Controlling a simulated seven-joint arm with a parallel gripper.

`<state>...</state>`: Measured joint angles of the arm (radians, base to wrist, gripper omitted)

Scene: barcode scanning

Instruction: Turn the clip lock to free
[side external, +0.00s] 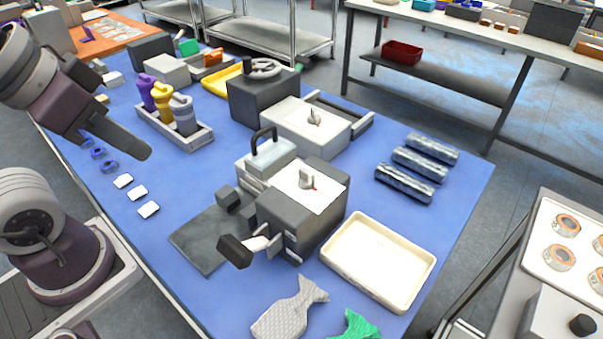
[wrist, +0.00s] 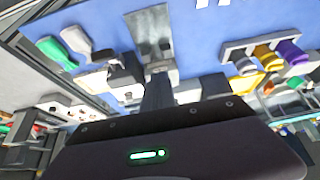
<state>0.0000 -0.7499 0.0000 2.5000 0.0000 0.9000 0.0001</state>
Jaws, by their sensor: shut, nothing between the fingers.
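The nearer lever (side external: 307,180) sits on the near plate, and the farther lever (side external: 314,117) on the far plate. I cannot tell which one is the clip lock. The near box (side external: 285,232) also has a dark-ended handle (side external: 236,250) sticking out at its front left. My gripper (side external: 143,152) is at the upper left, above the table and well away from both levers. Its fingers (wrist: 158,82) are together and empty in the wrist view.
A rack (side external: 180,138) of purple, yellow and grey bottles stands near my gripper. A cream tray (side external: 380,262), silver rolls (side external: 405,182) and a patterned bag (side external: 288,308) lie to the right and front. A dark mat (side external: 205,240) lies left of the near box.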

